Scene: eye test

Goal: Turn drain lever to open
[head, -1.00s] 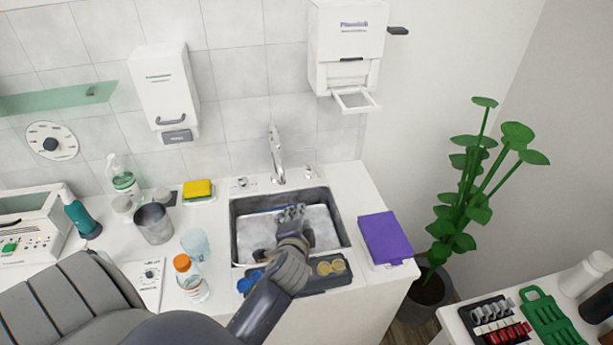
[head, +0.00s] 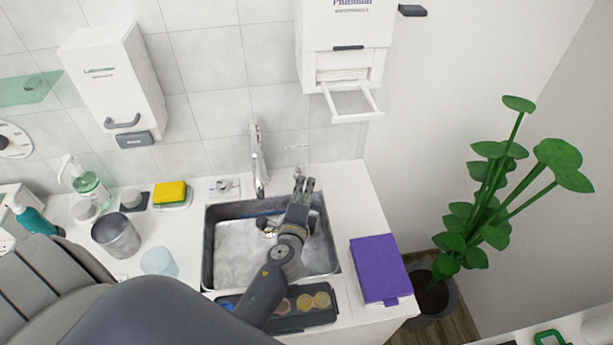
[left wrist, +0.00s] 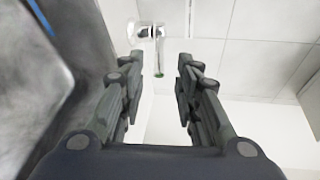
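The drain lever (head: 297,147) is a thin pale handle right of the chrome faucet (head: 258,160), behind the sink (head: 208,250). My left gripper (head: 304,184) is over the sink's back right corner, just in front of the lever, and hides its base. In the left wrist view the gripper (left wrist: 160,75) is open, with its fingers apart and nothing between them. A chrome fitting with a green-tipped arm (left wrist: 159,50), which looks like the lever, lies ahead, roughly between the fingertips; I see no contact. My right gripper is not in view.
A purple box (head: 380,268) lies right of the sink. The counter right of the sink's back is clear.

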